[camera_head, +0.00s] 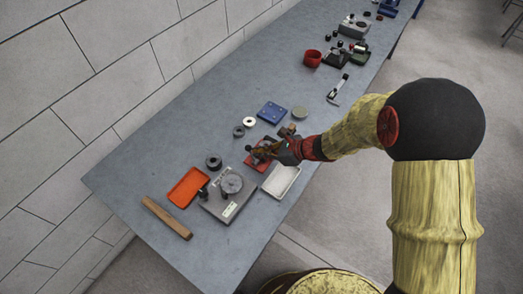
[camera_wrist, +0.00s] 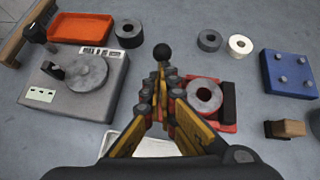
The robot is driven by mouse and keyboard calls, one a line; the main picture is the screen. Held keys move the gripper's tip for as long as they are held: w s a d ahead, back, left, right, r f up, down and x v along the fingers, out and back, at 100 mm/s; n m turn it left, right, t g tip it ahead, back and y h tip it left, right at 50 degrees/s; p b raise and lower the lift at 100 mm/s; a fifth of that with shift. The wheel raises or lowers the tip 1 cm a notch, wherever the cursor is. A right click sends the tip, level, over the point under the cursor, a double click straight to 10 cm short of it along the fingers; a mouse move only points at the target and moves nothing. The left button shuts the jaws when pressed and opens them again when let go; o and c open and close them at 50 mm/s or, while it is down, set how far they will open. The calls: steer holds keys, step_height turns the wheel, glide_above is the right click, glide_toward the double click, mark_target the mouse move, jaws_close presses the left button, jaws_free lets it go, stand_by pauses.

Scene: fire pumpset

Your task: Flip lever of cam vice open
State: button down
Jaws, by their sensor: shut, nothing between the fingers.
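The cam vice shows in the wrist view as a red base (camera_wrist: 226,127) with a grey ring-shaped part (camera_wrist: 205,96) and a dark block on its right side. A black ball knob (camera_wrist: 162,52), which looks like the lever's end, shows just beyond my fingertips. My gripper (camera_wrist: 161,75) is shut and empty, above the left side of the vice. The fingers hide the lever's shaft, and I cannot tell whether they touch it. In the head view the red vice (camera_head: 262,164) lies partly under my gripper (camera_head: 257,151).
A grey fixture with a round disc (camera_wrist: 45,93) and an orange tray (camera_wrist: 82,20) stand left. A blue plate (camera_wrist: 290,72), a wooden-topped block (camera_wrist: 291,128) and two rings stand right. A white tray (camera_head: 281,181) is close beside the vice. Bare table (camera_head: 140,170) lies along the wall.

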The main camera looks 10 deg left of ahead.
steer(key=shift+w+a+r+g+h+p, duration=0.2)
steer(key=shift+a+h+p, duration=0.3)
steer(key=shift+p, duration=1.05)
steer(key=shift+w+a+r+g+h+p, duration=0.15)
steer(key=shift+h+p, duration=0.55)
steer(key=shift+p, duration=0.85)
steer(key=shift+a+f+p, duration=0.1)
steer(key=shift+a+p, duration=0.15)
steer(key=shift+p, duration=0.15)
steer(key=shift+w+a+f, duration=0.15)
steer(key=shift+a, duration=0.1)
steer(key=shift+d, duration=0.1)
